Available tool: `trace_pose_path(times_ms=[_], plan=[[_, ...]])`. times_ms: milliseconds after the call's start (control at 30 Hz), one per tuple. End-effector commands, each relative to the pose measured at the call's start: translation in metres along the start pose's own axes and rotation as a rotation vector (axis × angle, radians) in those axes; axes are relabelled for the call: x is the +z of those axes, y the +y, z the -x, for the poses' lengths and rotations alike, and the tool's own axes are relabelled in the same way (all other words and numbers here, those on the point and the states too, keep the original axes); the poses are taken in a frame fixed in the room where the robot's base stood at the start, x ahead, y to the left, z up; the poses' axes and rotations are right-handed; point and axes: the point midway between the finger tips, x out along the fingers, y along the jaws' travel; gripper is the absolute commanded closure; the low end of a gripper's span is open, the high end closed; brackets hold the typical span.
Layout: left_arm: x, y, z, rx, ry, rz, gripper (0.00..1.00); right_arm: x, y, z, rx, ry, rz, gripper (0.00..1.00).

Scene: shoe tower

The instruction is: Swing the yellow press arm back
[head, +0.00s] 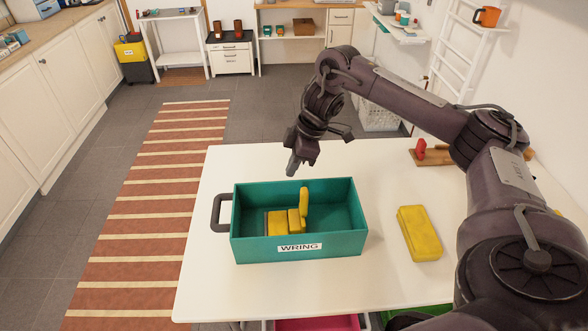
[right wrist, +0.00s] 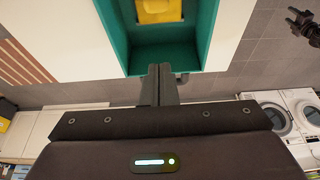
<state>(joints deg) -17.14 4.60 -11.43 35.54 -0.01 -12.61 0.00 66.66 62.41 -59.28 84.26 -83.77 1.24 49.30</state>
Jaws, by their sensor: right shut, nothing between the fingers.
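A teal box labelled "WRING" (head: 340,247) stands on the white table, with a dark handle at its left end. Inside it the yellow press arm (head: 304,203) stands upright beside lower yellow blocks (head: 281,222). My right gripper (head: 291,168) is shut and empty, above the box's back edge, left of the press arm and apart from it. In the right wrist view its fingers (right wrist: 158,85) point at the box (right wrist: 165,58), where a yellow part (right wrist: 160,10) shows at the top. A dark jointed piece (right wrist: 304,24) at that view's upper right looks like my left gripper; its jaws are unclear.
A yellow sponge-like block (head: 420,232) lies on the table (head: 390,285) right of the box. A wooden board (head: 433,158) with a red item lies at the back right, close to my right arm. The table around the box is otherwise clear.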

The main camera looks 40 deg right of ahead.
Motion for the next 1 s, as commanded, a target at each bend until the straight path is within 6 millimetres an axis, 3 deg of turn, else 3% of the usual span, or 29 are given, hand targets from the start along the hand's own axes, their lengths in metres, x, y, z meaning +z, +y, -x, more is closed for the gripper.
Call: trace_pose_path(times_ms=[33, 233, 367, 600, 1000], plan=[[0.002, 0.0, -0.007, 0.0, -0.002, 0.0, 0.52, 0.001, -0.002, -0.016, -0.007, 0.0, 0.0, 1.0], [0.005, 0.001, -0.017, 0.001, -0.006, 0.0, 0.52, 0.001, -0.002, -0.059, -0.007, 0.0, 0.0, 1.0], [0.004, 0.001, -0.006, 0.001, -0.006, -0.001, 0.52, -0.001, -0.001, -0.079, -0.003, -0.002, 0.001, 1.0], [0.001, 0.0, 0.009, 0.001, -0.002, -0.001, 0.52, 0.03, 0.0, -0.066, 0.0, -0.001, 0.002, 1.0], [0.0, 0.001, 0.01, 0.001, -0.001, -0.001, 0.52, 0.037, 0.0, -0.066, 0.001, 0.001, 0.003, 1.0]])
